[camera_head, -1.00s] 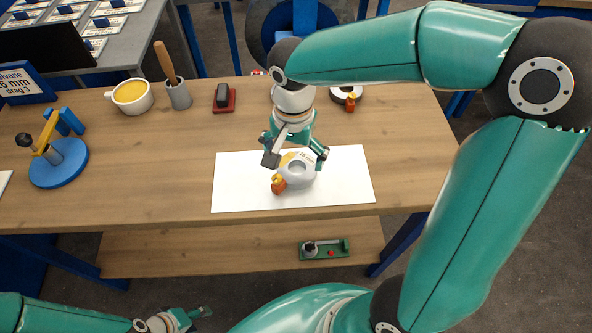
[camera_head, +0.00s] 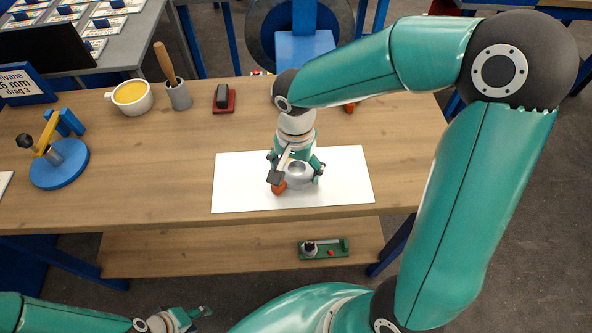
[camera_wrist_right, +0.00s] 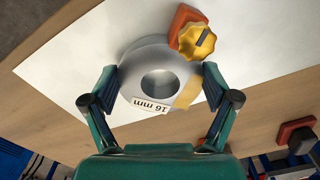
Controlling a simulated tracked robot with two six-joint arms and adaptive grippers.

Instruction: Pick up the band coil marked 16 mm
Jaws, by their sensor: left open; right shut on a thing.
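The band coil marked 16 mm (camera_wrist_right: 157,80) is a grey metal ring with a white label and a tan strip of tape. It lies on the white sheet (camera_head: 348,180), and it also shows in the head view (camera_head: 299,174). An orange clamp with a yellow knob (camera_wrist_right: 194,40) sits at its rim. My right gripper (camera_wrist_right: 160,84) is around the coil, one finger against each side; in the head view (camera_head: 296,176) it reaches down from above. My left gripper (camera_head: 198,314) is open and empty at the bottom left, low in front of the table.
A blue stand with a yellow arm (camera_head: 58,163), a cup of yellow stuff (camera_head: 132,96), a grey pot with a wooden handle (camera_head: 178,95) and a red-based block (camera_head: 224,98) stand on the table. A green tool (camera_head: 324,248) lies on the lower shelf. The table's left middle is clear.

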